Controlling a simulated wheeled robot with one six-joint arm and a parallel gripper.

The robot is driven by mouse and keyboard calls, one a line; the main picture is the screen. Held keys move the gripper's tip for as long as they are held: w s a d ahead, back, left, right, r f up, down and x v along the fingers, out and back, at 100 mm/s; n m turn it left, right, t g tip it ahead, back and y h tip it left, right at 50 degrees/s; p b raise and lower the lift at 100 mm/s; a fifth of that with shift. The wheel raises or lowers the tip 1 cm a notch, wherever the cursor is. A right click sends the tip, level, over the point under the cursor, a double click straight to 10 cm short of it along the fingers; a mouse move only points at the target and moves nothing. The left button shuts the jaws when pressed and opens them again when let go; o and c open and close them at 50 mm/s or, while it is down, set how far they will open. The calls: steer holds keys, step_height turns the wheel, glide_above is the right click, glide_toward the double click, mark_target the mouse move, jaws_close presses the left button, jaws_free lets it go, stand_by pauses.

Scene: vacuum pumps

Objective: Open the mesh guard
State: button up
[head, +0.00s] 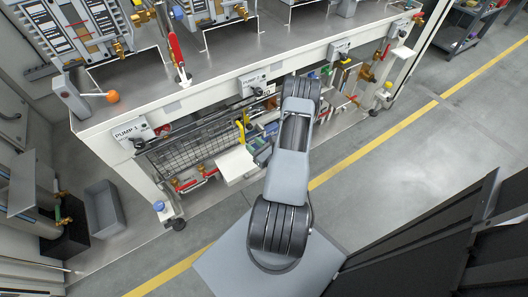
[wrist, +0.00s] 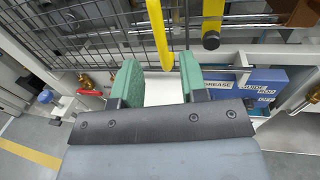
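The mesh guard (head: 180,155) is a dark wire grid under the bench's front edge, at the pump 1 section. It also fills the upper left of the wrist view (wrist: 60,40). A yellow handle (head: 240,132) stands at its right end. In the wrist view the yellow handle (wrist: 158,32) comes down from the top, its tip just beyond the gap between my fingertips. My gripper (wrist: 160,78) is open, with green pads on both fingers and nothing clearly held between them. Whether a pad touches the handle cannot be told. My arm hides part of the bench front in the head view.
A second yellow bar with a black knob (wrist: 211,38) is right of the handle. A blue box labelled grease (wrist: 220,78) lies behind my right finger. A white panel (head: 236,164) sits below the guard's right end. A grey bin (head: 104,208) stands on the floor at left.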

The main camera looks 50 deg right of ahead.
steer(key=s, duration=0.6)
steer(key=shift+s+p, duration=0.2)
steer(key=shift+p, duration=0.2)
steer(key=shift+a+r, duration=0.1)
steer(key=shift+a, duration=0.05)
steer(key=w+a+r+n+g+y+p, duration=0.1)
steer(key=a+r+n+g+y+p, duration=0.45)
steer(key=r, duration=0.45)
steer(key=w+a+r+n+g+y+p, duration=0.2)
steer(key=a+r+n+g+y+p, duration=0.15)
steer(key=a+r+n, duration=0.4)
steer(key=w+a+r+n+g+y+p, duration=0.1)
steer(key=a+r+n+g+y+p, duration=0.5)
steer(key=r, duration=0.6)
steer(key=s+a+r+n+h+p, duration=0.2)
steer(key=r+n+h+p, duration=0.4)
steer(key=r, duration=0.7)
steer(key=s+a+r+n+h+p, duration=0.2)
steer(key=r+n+h+p, duration=0.5)
steer(key=r+n, duration=0.4)
step_height(320, 180, up, 4)
steer(key=shift+s+f+n+t+h, duration=0.2)
steer(key=shift+s+n+t+h, duration=0.1)
steer(key=shift+s+h, duration=0.5)
